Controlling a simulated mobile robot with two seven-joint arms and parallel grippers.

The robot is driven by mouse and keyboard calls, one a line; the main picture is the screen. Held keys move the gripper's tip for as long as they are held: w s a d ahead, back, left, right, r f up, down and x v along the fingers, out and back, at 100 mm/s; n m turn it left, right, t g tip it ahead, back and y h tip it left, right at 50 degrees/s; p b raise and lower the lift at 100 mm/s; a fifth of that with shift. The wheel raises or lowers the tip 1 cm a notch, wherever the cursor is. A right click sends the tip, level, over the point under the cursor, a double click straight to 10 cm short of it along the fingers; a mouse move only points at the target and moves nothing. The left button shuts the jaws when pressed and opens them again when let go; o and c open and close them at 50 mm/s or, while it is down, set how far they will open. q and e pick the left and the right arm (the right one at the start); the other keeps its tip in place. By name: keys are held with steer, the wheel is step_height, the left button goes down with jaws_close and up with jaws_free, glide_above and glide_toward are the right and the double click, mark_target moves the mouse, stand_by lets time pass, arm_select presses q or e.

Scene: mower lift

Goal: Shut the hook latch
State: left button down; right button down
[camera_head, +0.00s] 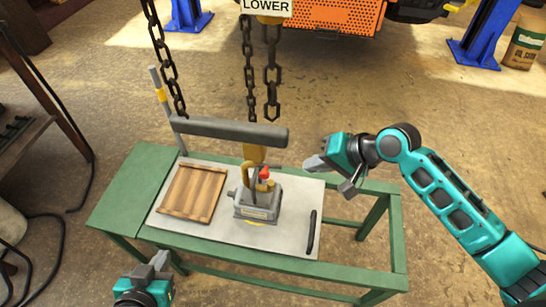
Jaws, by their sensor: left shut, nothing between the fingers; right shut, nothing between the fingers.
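A yellow hook (248,173) hangs below the dark grey bar and reaches down to a grey metal unit (257,205) on the table. A small red piece (264,172) shows beside the hook; it looks like the latch, but I cannot tell how it sits. The bar hides part of the hook's upper end. My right gripper (326,172) is shut and empty, to the right of the hook and apart from it. My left gripper (158,262) is shut and empty at the table's front left edge, away from the hook.
The green table (140,190) carries a pale plate (285,235) with a wooden board (193,192) and a black handle (311,232). The grey bar (228,131) crosses above.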

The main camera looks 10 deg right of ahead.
steer(key=shift+w+r+m, duration=0.3)
steer(key=shift+r, duration=0.35)
steer(key=shift+f, duration=0.1)
steer(key=b, duration=0.2)
glide_toward(268, 174)
steer(key=x, duration=0.6)
steer(key=shift+w+a+f, duration=0.25)
